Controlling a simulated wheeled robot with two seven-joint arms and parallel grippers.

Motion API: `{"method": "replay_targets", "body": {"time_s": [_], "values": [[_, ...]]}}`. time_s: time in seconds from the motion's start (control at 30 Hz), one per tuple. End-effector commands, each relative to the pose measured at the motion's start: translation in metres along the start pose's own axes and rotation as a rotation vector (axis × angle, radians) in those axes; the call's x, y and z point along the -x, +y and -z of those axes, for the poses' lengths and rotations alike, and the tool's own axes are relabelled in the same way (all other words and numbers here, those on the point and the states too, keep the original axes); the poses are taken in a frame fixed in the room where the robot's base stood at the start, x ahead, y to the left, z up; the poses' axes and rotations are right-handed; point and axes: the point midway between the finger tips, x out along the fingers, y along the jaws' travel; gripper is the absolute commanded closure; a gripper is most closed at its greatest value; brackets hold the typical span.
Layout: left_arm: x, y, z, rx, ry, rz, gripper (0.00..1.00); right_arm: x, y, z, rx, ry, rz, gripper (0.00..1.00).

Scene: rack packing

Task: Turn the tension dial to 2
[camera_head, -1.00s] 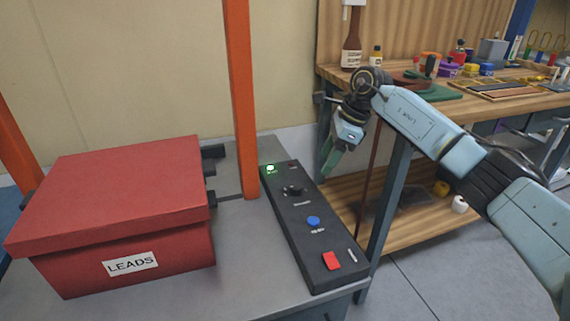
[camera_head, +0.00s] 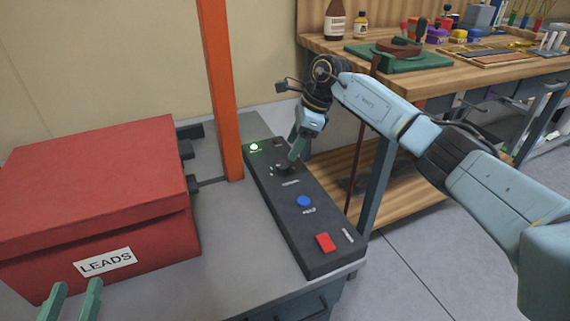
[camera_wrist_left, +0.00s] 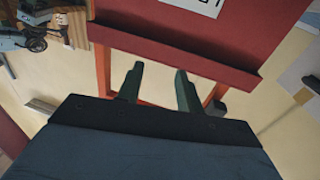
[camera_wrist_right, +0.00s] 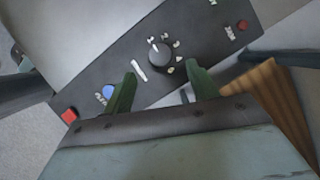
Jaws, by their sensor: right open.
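The black tension dial (camera_head: 283,169) sits on the dark control panel (camera_head: 318,255), below the lit green lamp. My right gripper (camera_head: 294,158) is just beside and above the dial. In the right wrist view its fingers (camera_wrist_right: 158,88) are apart, with the dial beyond and between them, not gripped. My left gripper (camera_head: 70,298) is at the lower left, fingers apart and empty; it also shows in the left wrist view (camera_wrist_left: 160,88).
The panel also has a glowing green lamp (camera_head: 254,147), a blue button (camera_head: 304,201) and a red switch (camera_head: 325,242). A red box labelled LEADS (camera_head: 95,200) stands left, beside an orange post (camera_head: 220,90). A wooden workbench (camera_head: 420,75) with tools stands at the back right.

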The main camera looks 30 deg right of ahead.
Motion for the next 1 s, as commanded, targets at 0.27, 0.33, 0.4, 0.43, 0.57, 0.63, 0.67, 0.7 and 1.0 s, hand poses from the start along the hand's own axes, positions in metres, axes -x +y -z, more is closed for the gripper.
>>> {"method": "replay_targets", "body": {"time_s": [0.27,0.33,0.4,0.43,0.57,0.63,0.67,0.7,1.0], "values": [[0.004,0.008,0.042,0.011,0.275,-0.021,0.64,-0.032,0.000,0.001,0.000,0.000,-0.002,0.42],[0.007,0.010,0.052,0.015,0.339,-0.026,0.64,-0.038,0.000,0.001,0.000,0.000,-0.001,0.42],[0.009,0.011,0.059,0.017,0.394,-0.029,0.64,-0.046,0.000,0.001,0.000,0.001,-0.001,0.42],[0.010,0.011,0.061,0.018,0.415,-0.029,0.64,-0.049,0.000,0.001,0.000,0.001,-0.001,0.42],[0.015,0.012,0.070,0.020,0.486,-0.032,0.64,-0.059,0.000,0.001,0.000,0.000,-0.001,0.42],[0.016,0.012,0.073,0.020,0.511,-0.032,0.64,-0.062,0.000,0.001,0.000,0.000,-0.001,0.42],[0.017,0.012,0.074,0.021,0.518,-0.032,0.64,-0.063,0.000,0.001,0.000,0.000,-0.001,0.42],[0.018,0.013,0.075,0.021,0.527,-0.033,0.64,-0.063,0.000,0.001,0.000,0.000,0.000,0.42],[0.018,0.013,0.076,0.021,0.536,-0.033,0.64,-0.064,0.000,0.000,0.000,0.001,0.000,0.42]]}}
